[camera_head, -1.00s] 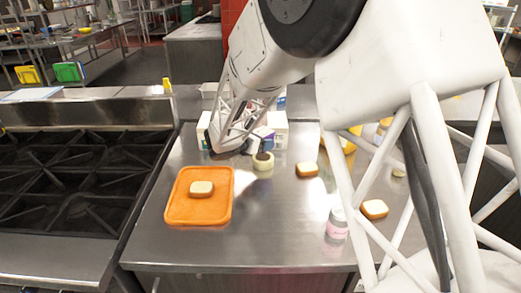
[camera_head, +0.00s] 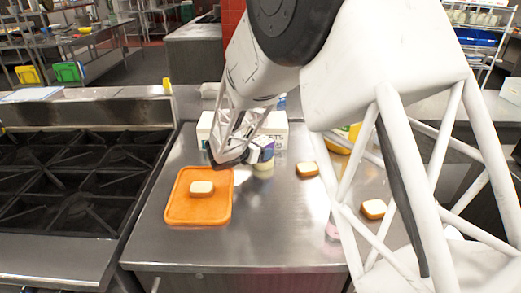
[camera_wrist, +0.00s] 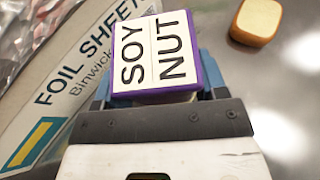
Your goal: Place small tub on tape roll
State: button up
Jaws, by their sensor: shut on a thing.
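The small tub (camera_wrist: 155,52), white with a purple rim and the words SOY NUT on its lid, is held in my gripper (camera_wrist: 168,88). The blue fingers are shut on its sides. In the head view the tub (camera_head: 264,146) is at my gripper (camera_head: 248,153), above the steel counter. The cream tape roll (camera_head: 264,168) stands on the counter just below the tub, its top hidden by it. I cannot tell whether the two touch. The tape roll does not show in the wrist view.
An orange tray (camera_head: 183,211) with a bread-like piece (camera_head: 202,188) lies left of my gripper. A foil sheet box (camera_wrist: 72,90) stands behind. More bread-like pieces (camera_head: 307,169) (camera_head: 373,209) lie to the right. The front middle of the counter is clear.

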jog(key=o, duration=1)
jog(key=shift+o, duration=0.2)
jog(key=shift+a+r, duration=0.1)
jog(key=shift+r, duration=0.05)
jog(key=v, duration=1.1)
jog(key=shift+s+a+r, duration=0.2)
jog(key=shift+s+a, duration=0.05)
jog(key=shift+s, duration=0.05)
jog(key=shift+d, duration=0.1)
